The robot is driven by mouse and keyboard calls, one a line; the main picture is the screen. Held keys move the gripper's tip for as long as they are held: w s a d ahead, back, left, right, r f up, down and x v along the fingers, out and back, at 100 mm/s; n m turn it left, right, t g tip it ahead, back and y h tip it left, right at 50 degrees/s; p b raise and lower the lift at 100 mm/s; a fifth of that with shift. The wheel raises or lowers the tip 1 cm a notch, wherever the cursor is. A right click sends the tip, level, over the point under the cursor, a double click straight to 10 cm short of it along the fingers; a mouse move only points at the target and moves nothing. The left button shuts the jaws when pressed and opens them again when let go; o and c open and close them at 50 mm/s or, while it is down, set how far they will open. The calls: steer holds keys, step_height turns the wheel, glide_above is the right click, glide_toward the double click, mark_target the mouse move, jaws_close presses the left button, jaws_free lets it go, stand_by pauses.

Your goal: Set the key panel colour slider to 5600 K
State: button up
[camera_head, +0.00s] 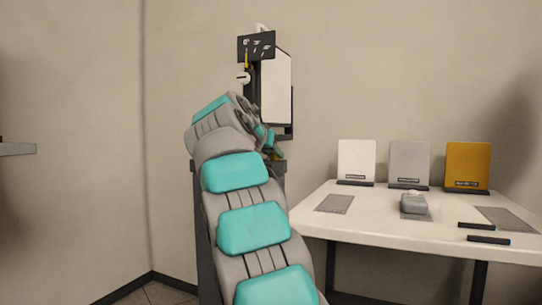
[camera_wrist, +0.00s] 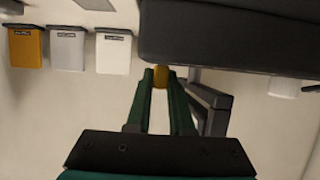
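The key panel (camera_head: 276,88), a pale upright light with a dark frame, is on the wall side behind my arm. In the wrist view its dark housing (camera_wrist: 235,38) fills the upper right. A small yellow knob (camera_wrist: 161,76) stands at the housing's lower edge, between my green fingertips. My gripper (camera_wrist: 162,82) has its fingers apart by about the knob's width; whether they press on it cannot be told. In the head view my gripper (camera_head: 270,142) is just below the panel, partly hidden by my arm. Scale markings for the slider are not readable.
A dark plate (camera_head: 256,46) with a yellow pointer is at the panel's upper left. A dark bracket (camera_wrist: 213,108) is close beside my right finger in the wrist view. A white table (camera_head: 370,222) with white, grey and orange cards stands at the right.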

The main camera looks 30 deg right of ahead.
steer(key=o, duration=0.5)
steer(key=shift+s+d, duration=0.15)
steer(key=shift+s, duration=0.05)
steer(key=shift+c, duration=0.2)
steer(key=shift+r, duration=0.1)
steer(key=v, duration=0.7)
steer(key=shift+s+a, duration=0.2)
steer(key=shift+a, duration=0.1)
steer(key=shift+r, duration=0.1)
